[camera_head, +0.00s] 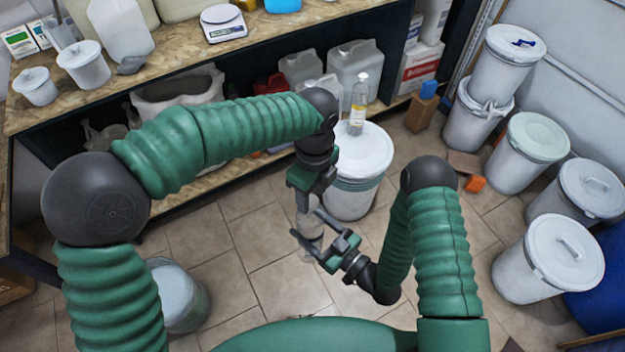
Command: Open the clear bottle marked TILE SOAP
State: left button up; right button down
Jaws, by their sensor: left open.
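A clear bottle (311,228) is between the fingers of my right gripper (308,225), which looks shut on its body and holds it roughly upright above the floor. Its label cannot be read, and fingers hide part of it. My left gripper (303,196) is open and points down directly over the bottle's top; the cap is hidden there, and I cannot tell whether the fingers touch it. A second clear bottle (358,108) with a yellowish label and pale cap stands upright on a white drum lid behind the grippers; its label is too small to read.
The white drum (365,155) stands just behind the grippers. A wooden shelf bench (275,32) with tubs and a scale (223,22) runs along the back left. Several lidded drums stand at the right. A bucket (178,295) is at lower left. Tiled floor is clear between.

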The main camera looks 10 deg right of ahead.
pick_arm(q)
jog(key=shift+f, duration=0.55)
jog(key=shift+s, duration=0.1)
grip_shut()
jog(key=n, duration=0.5)
jog(key=shift+r, duration=0.1)
jog(key=n, duration=1)
jog(key=shift+d, duration=0.1)
jog(key=n, duration=0.3)
jog(key=shift+n, duration=0.4)
